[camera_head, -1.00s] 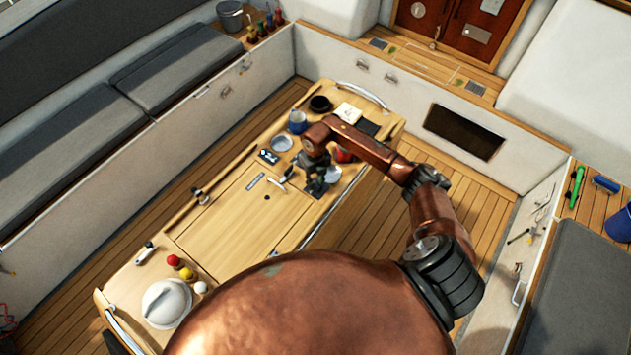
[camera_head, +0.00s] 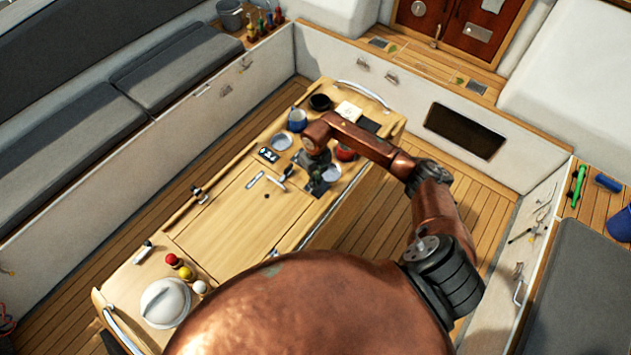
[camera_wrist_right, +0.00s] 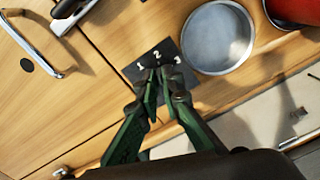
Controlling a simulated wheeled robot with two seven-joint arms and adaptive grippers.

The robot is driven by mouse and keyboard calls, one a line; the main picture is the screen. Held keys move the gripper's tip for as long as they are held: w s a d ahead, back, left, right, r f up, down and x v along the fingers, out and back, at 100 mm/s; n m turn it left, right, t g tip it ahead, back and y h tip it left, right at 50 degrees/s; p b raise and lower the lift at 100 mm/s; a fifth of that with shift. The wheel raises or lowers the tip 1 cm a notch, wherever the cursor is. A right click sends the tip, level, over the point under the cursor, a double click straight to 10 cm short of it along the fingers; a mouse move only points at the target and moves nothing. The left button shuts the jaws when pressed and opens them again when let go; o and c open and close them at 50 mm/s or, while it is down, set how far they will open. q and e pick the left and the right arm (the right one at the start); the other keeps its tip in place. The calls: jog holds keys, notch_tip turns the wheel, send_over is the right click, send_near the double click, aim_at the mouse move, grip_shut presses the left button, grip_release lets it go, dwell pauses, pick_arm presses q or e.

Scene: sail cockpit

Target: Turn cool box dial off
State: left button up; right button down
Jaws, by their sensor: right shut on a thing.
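A dark dial plate marked 1, 2 and 3 (camera_wrist_right: 143,65) lies on the wooden top in the right wrist view. My right gripper (camera_wrist_right: 162,82) is over the plate, just below the numbers. Its green and dark fingers are close together on the dial, which they mostly hide. In the head view my right gripper (camera_head: 318,182) points down at the table top, and the arm and hand hide most of the plate. I cannot read the dial's setting. My left gripper is not in view.
A round metal dish (camera_wrist_right: 218,38) is close beside the plate, with a red pot (camera_wrist_right: 292,8) past it. A metal handle (camera_wrist_right: 62,72) is at upper left. A blue mug (camera_head: 297,120) stands farther back.

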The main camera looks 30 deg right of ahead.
jog(key=n+b, duration=0.8)
jog(key=b, duration=0.1)
jog(key=n+b, duration=0.5)
jog(key=shift+s+a+f, duration=0.25)
jog(key=shift+a, duration=0.05)
jog(key=n+b, duration=0.2)
jog(key=shift+s+n, duration=0.1)
jog(key=shift+n, duration=0.3)
jog(key=shift+s+r+n+b, duration=0.1)
jog(key=shift+r+n+b, duration=0.1)
jog(key=shift+n+b, duration=1.2)
jog(key=c, duration=2.1)
grip_release()
jog(key=shift+r, duration=0.2)
notch_tip(320, 180, up, 12)
jog(key=shift+f, duration=0.15)
